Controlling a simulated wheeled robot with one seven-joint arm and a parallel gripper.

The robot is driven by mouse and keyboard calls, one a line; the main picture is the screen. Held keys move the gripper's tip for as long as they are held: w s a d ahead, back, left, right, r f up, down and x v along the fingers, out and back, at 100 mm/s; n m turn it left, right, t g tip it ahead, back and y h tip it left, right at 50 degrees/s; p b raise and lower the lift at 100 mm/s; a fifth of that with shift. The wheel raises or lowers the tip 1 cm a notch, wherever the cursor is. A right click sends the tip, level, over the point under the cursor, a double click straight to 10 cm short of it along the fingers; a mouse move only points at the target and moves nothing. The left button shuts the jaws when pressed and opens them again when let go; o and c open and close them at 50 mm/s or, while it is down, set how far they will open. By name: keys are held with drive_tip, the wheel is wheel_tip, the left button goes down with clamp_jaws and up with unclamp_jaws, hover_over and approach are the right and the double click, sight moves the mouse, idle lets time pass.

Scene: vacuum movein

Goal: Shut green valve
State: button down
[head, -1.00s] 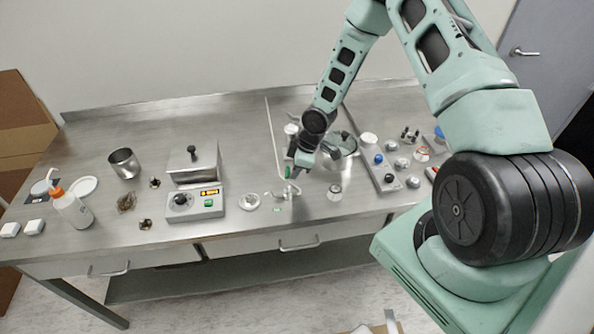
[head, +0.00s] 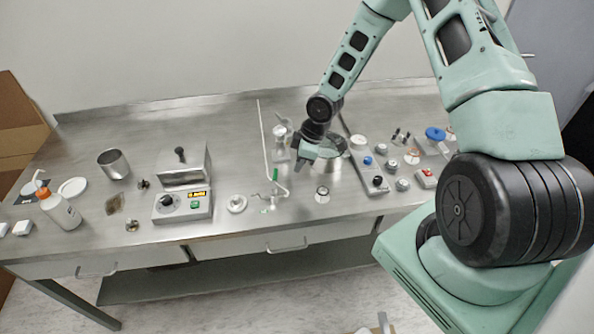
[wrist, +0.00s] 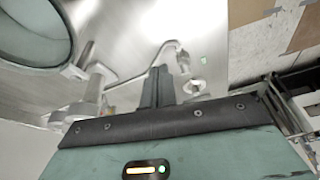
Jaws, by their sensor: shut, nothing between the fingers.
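The green valve (head: 275,175) is a small green lever on a thin metal pipe near the front of the steel bench. In the head view the lever stands roughly upright, along the pipe's riser. My gripper (head: 299,165) hangs just right of and behind the valve, apart from it in the picture. In the wrist view my gripper (wrist: 157,72) has its fingers together with nothing between them. The bent pipe (wrist: 165,48) passes just beyond the fingertips there. The green lever cannot be made out in the wrist view.
A steel pot (head: 328,152) stands behind my gripper. To the right is a panel of knobs (head: 372,172). A hotplate with a display (head: 183,204) and a white round dish (head: 237,203) are to the left.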

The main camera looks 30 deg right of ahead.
drive_tip(key=v, duration=0.6)
drive_tip(key=shift+r+b, duration=0.35)
drive_tip(key=shift+r, duration=0.05)
drive_tip(key=shift+s+d, duration=0.1)
drive_tip(key=shift+d, duration=0.05)
